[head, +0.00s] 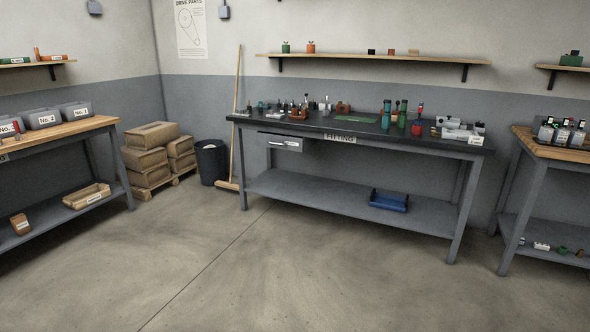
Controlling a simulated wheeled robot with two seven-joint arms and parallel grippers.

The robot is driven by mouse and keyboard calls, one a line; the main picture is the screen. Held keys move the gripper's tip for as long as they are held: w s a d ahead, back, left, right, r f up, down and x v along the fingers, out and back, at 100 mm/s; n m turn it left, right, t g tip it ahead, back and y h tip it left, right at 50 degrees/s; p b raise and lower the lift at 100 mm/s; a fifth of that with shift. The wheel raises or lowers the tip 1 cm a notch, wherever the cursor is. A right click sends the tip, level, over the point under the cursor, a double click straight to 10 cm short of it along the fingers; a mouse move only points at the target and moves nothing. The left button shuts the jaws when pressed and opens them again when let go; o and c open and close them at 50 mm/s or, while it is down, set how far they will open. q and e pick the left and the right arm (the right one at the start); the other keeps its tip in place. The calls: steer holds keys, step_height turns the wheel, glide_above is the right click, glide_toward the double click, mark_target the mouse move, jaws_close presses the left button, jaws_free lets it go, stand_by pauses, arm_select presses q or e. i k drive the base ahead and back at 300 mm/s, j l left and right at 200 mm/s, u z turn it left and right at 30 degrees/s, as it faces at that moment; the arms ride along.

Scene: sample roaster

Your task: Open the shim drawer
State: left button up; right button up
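A grey drawer (281,143) hangs under the left end of the dark-topped bench labelled FITTING (339,138), in the middle of the head view. It has a small pale label and handle on its front; the label is too small to read. The drawer looks shut or nearly so; I cannot tell exactly. It is the only drawer I can make out under this bench. Neither of my grippers is in view.
Open concrete floor (240,270) lies in front of the bench. A broom (236,130), a dark bin (211,163) and stacked boxes (151,160) stand left of it. Wooden-topped benches stand at left (62,130) and right (548,148). A blue tray (389,201) sits on the lower shelf.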

mark_target(277, 141)
steer(key=i+j+u, duration=0.3)
steer(key=i, duration=1.05)
steer(key=i+l+u, duration=0.25)
steer(key=i, duration=1.1)
